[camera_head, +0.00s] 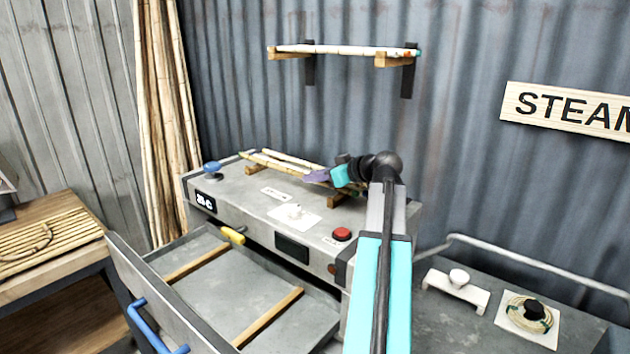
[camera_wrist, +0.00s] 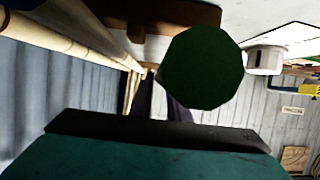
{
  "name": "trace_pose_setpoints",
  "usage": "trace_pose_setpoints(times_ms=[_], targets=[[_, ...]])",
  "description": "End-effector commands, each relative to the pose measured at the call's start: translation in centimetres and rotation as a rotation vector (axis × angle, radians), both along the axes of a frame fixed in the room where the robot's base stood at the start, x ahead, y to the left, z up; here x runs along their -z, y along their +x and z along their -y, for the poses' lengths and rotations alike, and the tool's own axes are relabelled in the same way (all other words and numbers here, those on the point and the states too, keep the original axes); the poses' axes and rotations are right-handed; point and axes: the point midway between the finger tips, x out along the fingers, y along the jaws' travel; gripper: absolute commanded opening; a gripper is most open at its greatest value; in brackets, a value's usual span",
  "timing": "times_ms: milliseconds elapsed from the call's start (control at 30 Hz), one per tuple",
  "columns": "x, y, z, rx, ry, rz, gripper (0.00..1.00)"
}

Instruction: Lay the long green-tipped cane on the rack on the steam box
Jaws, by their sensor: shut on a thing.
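My gripper (camera_head: 318,176) is over the top of the grey steam box (camera_head: 240,190), at the right part of the rack. The rack's wooden supports show, one at the right (camera_head: 337,200). Pale canes (camera_head: 285,167) lie along the rack, slanting from back left to front right. In the wrist view, the dark green end of the long cane (camera_wrist: 203,68) faces the camera, with the dark jaws (camera_wrist: 165,100) behind it. My gripper is shut on this cane. Other pale cane (camera_wrist: 75,35) runs beside it. Whether the held cane touches the supports cannot be told.
A wall shelf (camera_head: 385,60) holds cane above the box. The box's front drawer or door (camera_head: 150,290) stands open, with wooden slats inside. A red button (camera_head: 342,234) and a blue knob (camera_head: 212,168) are on the box. A side bench (camera_head: 470,320) stands right.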

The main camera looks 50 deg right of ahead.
Motion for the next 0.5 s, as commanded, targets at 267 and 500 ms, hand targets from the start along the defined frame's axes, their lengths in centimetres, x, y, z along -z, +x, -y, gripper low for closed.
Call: trace_pose_setpoints(times_ms=[267, 500], targets=[[1.7, 0.0, -0.1, -0.001, 0.001, 0.001, 0.00], [1.9, 0.0, -0.1, -0.001, 0.000, 0.001, 0.00]])
